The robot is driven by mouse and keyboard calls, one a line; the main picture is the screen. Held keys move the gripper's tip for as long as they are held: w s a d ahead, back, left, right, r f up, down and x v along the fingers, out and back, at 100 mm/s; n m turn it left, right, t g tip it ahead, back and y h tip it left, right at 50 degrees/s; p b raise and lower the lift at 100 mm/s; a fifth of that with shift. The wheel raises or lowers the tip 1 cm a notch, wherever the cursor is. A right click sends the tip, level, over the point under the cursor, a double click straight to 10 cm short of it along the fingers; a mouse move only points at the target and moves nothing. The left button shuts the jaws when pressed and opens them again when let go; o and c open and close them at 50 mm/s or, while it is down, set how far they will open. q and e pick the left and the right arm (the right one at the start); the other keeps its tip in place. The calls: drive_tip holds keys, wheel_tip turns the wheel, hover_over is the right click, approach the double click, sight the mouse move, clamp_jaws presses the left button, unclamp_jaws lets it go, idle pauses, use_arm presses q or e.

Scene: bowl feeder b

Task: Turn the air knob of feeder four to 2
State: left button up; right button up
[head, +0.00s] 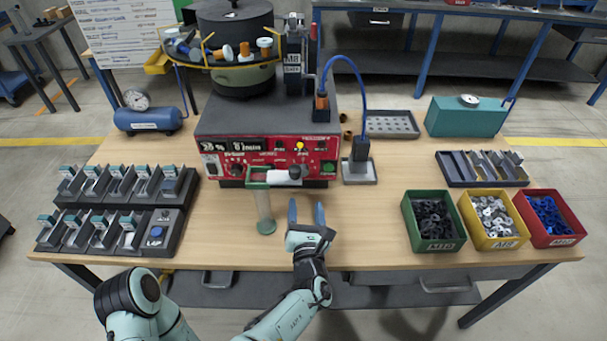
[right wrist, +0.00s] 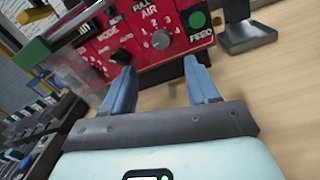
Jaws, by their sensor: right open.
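The feeder (head: 262,115) stands at the back middle of the table, with a red control panel (head: 262,150) on its front. In the right wrist view, the grey air knob (right wrist: 161,40) is on the panel under the word AIR, with numbers around it. Its pointer is too small to read. I cannot make out a feeder number. My right gripper (head: 306,212) is open and empty, in front of the panel and apart from it. In the right wrist view, its fingers (right wrist: 162,92) point at the panel, with the air knob beyond the gap. My left gripper is not in view.
A green FEED button (right wrist: 196,19) is right of the air knob, and a mode knob (right wrist: 121,57) is left of it. A clear tube with a green base (head: 265,215) stands left of my right gripper. Open table lies to the gripper's right, before the green bin (head: 433,246).

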sight(303, 173)
drive_tip(key=w, duration=1.1)
drive_tip(key=shift+a, duration=0.25)
drive_tip(key=shift+c, duration=0.2)
drive_tip(key=c, duration=1)
